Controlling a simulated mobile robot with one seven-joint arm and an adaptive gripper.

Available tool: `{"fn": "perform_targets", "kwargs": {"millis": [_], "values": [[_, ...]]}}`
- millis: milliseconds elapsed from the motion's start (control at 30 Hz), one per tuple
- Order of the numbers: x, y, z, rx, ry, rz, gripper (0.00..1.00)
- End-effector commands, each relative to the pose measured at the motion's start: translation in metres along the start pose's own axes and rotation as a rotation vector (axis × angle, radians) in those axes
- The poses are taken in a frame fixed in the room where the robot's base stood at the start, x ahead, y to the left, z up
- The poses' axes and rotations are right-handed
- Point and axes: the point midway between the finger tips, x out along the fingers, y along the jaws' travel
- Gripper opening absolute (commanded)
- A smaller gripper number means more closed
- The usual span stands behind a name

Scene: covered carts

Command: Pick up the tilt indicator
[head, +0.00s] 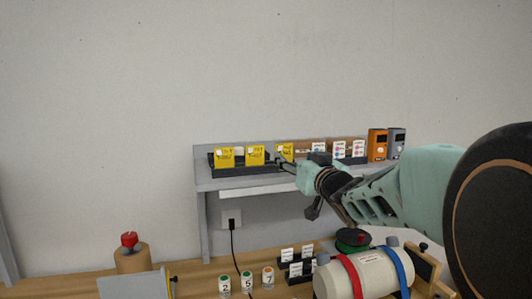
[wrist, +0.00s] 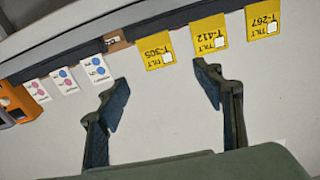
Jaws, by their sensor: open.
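Three yellow tilt indicators stand in a dark rack on the raised shelf. In the wrist view they appear upside down: T-305 (wrist: 157,53), T-412 (wrist: 209,34) and T-267 (wrist: 263,21). In the head view two show clearly, at the left (head: 224,158) and middle (head: 255,156); the third (head: 285,150) is partly hidden by my gripper (head: 285,163). My gripper is open and empty. In the wrist view its fingertips (wrist: 161,82) are apart, with T-305 beyond the gap and T-412 by the right fingertip. No card is between the fingers.
White cards with coloured dots (head: 341,149) stand beside the yellow ones, then an orange device (head: 377,144) and a grey device (head: 396,143). The shelf (head: 225,182) has bare room in front. Below are numbered canisters (head: 247,281) and a strapped white cylinder (head: 365,275).

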Motion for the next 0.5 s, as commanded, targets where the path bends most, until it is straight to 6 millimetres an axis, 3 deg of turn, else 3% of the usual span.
{"fn": "perform_targets", "kwargs": {"millis": [233,500], "values": [[-0.004,0.002,0.015,-0.049,-0.019,-0.021,0.61],[0.032,0.001,0.015,-0.048,-0.018,-0.023,0.61]]}}
